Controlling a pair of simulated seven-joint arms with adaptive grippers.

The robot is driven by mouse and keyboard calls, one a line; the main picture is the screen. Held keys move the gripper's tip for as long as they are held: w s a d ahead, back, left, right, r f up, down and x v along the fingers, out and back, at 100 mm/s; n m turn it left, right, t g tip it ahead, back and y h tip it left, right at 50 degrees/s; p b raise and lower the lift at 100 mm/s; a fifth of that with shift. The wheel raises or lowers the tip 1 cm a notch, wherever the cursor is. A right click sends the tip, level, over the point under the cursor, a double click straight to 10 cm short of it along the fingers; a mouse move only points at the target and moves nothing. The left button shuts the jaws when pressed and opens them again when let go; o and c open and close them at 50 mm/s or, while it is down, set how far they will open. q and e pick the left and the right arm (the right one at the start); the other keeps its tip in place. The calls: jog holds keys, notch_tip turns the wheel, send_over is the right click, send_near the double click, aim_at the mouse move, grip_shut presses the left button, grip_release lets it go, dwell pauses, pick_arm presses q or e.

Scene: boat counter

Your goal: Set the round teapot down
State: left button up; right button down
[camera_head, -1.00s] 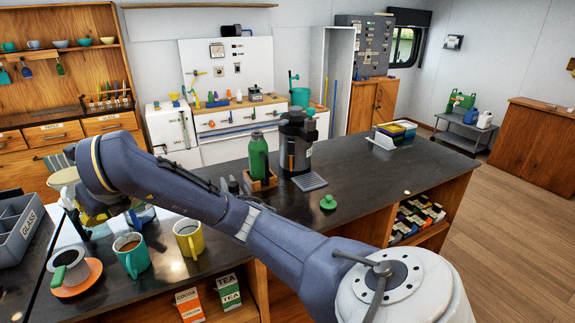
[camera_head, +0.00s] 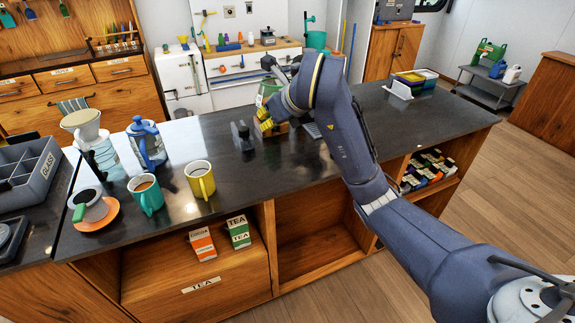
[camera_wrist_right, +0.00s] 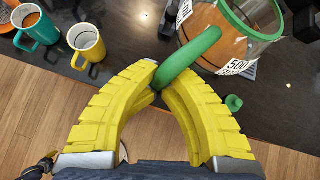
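A see-through round pot (camera_wrist_right: 235,35) with a green rim, green handle, printed numbers and brown contents shows in the right wrist view; I take it as the teapot. My right gripper's yellow fingers (camera_wrist_right: 157,88) are closed around its handle. In the head view my right gripper (camera_head: 265,122) is over the back middle of the dark counter (camera_head: 225,180). A pale, green-edged part of the pot (camera_head: 268,90) seems to show behind it, mostly hidden by my arm. I cannot tell whether its base touches the counter. My left gripper is not in view.
Left of the gripper are a yellow mug (camera_head: 200,182), a teal mug (camera_head: 147,195), a blue-handled jug (camera_head: 147,148) and a dripper (camera_head: 85,125). A small green lid (camera_wrist_right: 233,102) lies on the counter.

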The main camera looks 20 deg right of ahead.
jog(key=f+n, duration=0.1)
jog(key=f, duration=0.6)
jog(key=d+f+y, duration=0.1)
jog(key=f, duration=0.5)
jog(key=f+n, duration=0.1)
jog(key=f, duration=0.6)
jog(key=shift+s+d+f+n+t+y, duration=0.25)
jog(key=shift+d+f+n+t+y, duration=0.05)
jog(key=shift+d+t, duration=0.1)
jog(key=c, duration=1.5)
grip_release()
jog(key=shift+f, duration=0.1)
jog(key=shift+c, duration=0.2)
jog(key=shift+s, duration=0.15)
